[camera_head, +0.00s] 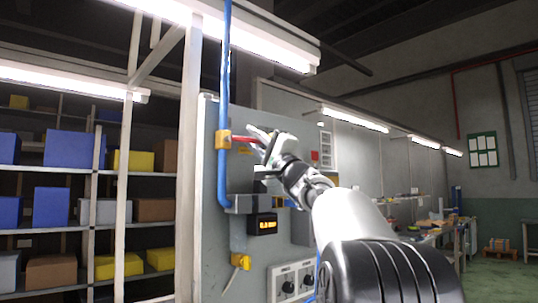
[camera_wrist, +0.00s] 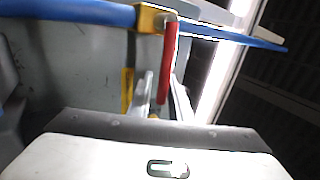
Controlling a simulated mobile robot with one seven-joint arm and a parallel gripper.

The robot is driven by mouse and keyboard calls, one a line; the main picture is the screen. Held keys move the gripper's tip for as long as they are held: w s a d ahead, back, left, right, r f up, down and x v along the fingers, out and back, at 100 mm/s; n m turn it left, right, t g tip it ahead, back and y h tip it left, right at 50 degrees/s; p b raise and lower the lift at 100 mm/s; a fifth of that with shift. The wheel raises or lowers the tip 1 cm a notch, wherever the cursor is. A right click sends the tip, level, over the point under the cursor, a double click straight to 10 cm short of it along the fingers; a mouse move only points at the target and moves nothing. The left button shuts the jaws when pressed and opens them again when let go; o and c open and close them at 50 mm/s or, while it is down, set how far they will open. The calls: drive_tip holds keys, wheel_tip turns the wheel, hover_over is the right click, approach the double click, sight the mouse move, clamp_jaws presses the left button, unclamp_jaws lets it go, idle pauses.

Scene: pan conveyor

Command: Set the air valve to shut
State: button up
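The air valve (camera_head: 222,140) is a yellow body on a vertical blue pipe (camera_head: 224,85) fixed to a grey panel. Its red handle (camera_head: 245,140) points right, square across the pipe. In the wrist view the valve body (camera_wrist: 151,18) is at the top and the red handle (camera_wrist: 169,52) hangs down from it. My gripper (camera_head: 260,137) is at the free end of the handle. In the wrist view my gripper (camera_wrist: 162,82) has its fingers apart, with the handle's end appearing between them. Whether either finger touches the handle is unclear.
Below the valve are a small display (camera_head: 263,223) with orange digits, a yellow fitting (camera_head: 241,261) and a box with dark knobs (camera_head: 293,281). Shelves with blue and yellow bins (camera_head: 51,206) stand left. A bright light strip (camera_wrist: 218,75) hangs near the gripper.

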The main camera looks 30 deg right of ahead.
drive_tip(key=b+v, duration=0.2)
drive_tip(key=v, duration=1.4)
drive_tip(key=shift+s+b, duration=0.2)
drive_tip(key=shift+b, duration=0.2)
drive_tip(key=shift+w+a+f, duration=0.1)
